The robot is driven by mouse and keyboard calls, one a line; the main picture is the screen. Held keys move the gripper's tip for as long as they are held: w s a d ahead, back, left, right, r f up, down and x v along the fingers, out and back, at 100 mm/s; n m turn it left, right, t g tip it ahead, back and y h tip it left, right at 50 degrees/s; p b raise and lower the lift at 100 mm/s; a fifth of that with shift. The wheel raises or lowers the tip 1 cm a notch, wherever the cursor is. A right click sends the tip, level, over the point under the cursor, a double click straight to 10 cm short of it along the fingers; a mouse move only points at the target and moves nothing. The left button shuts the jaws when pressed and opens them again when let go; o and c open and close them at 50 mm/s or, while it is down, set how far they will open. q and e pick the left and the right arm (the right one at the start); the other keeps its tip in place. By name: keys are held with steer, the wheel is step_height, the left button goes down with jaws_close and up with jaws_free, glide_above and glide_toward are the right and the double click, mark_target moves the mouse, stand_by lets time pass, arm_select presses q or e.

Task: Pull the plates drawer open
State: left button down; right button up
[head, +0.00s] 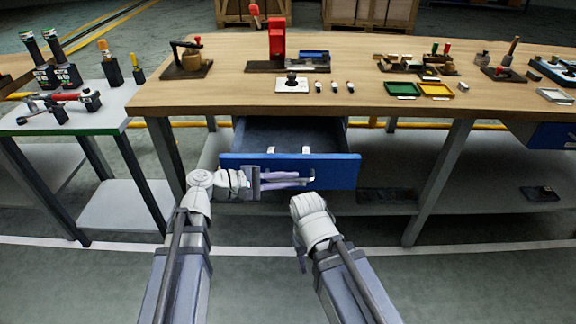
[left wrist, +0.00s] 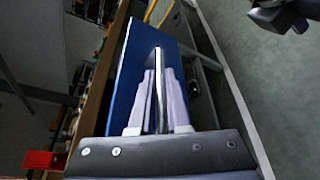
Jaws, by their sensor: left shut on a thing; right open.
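The drawer with the blue front (head: 338,173) hangs under the wooden workbench and stands pulled out, its dark inside showing. Its front panel also shows in the left wrist view (left wrist: 132,72). My left gripper (head: 306,180) lies across the front from the left, shut on the metal handle (left wrist: 158,85). In the left wrist view the two pale fingers stand on either side of the handle bar. My right gripper (head: 300,240) is lower, in front of the drawer and apart from it; its fingers are mostly hidden behind its wrist. It is open and empty.
The workbench (head: 230,90) carries a red press, green and yellow trays and small parts. A lower shelf (head: 385,180) runs beneath it. Another blue drawer (head: 550,136) is at the right. A side table (head: 75,122) with tools stands left. The floor in front is clear.

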arm_select(q)
steer(key=s, duration=0.4)
steer(key=shift+s, duration=0.3)
arm_select(e)
steer(key=shift+s, duration=0.3)
arm_select(q)
steer(key=c, duration=0.9)
jaws_free()
steer(key=shift+r, duration=0.1)
arm_select(e)
steer(key=shift+r, duration=0.1)
arm_select(q)
step_height(320, 180, up, 10)
steer(key=p, duration=1)
arm_select(e)
step_height(320, 180, up, 10)
